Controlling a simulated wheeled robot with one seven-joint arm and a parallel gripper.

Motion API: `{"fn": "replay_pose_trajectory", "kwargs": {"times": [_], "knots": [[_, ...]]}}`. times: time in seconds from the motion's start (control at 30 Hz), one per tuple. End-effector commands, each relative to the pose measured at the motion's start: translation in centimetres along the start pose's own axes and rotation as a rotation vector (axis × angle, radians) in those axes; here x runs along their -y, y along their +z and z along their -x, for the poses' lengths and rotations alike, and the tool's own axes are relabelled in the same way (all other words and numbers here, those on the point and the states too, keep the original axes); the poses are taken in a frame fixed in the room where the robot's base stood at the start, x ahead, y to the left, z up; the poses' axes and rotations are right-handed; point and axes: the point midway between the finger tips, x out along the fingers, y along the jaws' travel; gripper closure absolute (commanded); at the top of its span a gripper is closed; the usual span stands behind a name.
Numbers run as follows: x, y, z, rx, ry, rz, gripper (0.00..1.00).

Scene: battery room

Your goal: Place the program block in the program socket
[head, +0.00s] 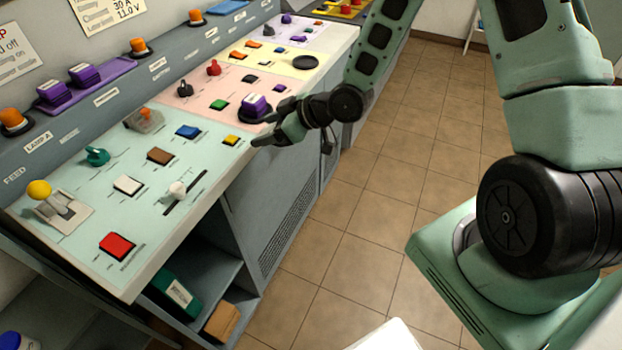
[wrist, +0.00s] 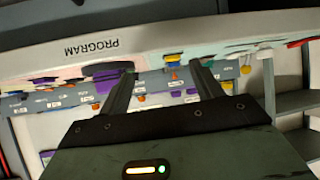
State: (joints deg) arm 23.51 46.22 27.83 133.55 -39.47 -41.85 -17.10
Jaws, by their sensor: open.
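A purple block (head: 255,104) with a pale label on top sits on a round black socket (head: 250,116) near the front edge of the console's pink panel. How deep it sits in the socket cannot be told. In the wrist view, which looks upside down, the purple block (wrist: 108,70) shows near an edge label reading PROGRAM (wrist: 90,47). My gripper (head: 269,122) is open and empty at the console's front edge, just in front of the block and apart from it. Its fingers (wrist: 162,73) show spread in the wrist view, with nothing between them.
Two more purple blocks (head: 84,76) stand on a purple tray (head: 118,71) on the back ledge. A small yellow button (head: 231,140) and a white lever (head: 178,190) are on the pale green panel. An empty-looking black disc (head: 305,62) is on the yellow panel. The tiled floor (head: 350,235) is clear.

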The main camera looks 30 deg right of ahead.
Motion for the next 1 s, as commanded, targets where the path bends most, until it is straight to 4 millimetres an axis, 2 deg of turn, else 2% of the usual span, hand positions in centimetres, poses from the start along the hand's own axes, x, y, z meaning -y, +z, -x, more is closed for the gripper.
{"fn": "replay_pose_trajectory", "kwargs": {"times": [0.03,0.13,0.27,0.5,0.6,0.7,0.8,1.0], "knots": [[1.9,-0.9,0.3,0.098,-0.014,0.028,0.35],[5.3,-1.5,1.8,0.292,-0.018,0.034,0.35],[10.0,-2.3,5.3,0.512,0.000,0.018,0.35],[19.4,-2.9,14.7,0.820,0.026,-0.076,0.35],[22.3,-2.7,18.1,0.901,0.021,-0.116,0.35],[24.1,-2.5,20.2,0.952,0.013,-0.142,0.35],[24.9,-2.3,21.3,0.979,0.008,-0.156,0.35],[25.0,-2.3,21.5,0.984,0.007,-0.161,0.35]]}}
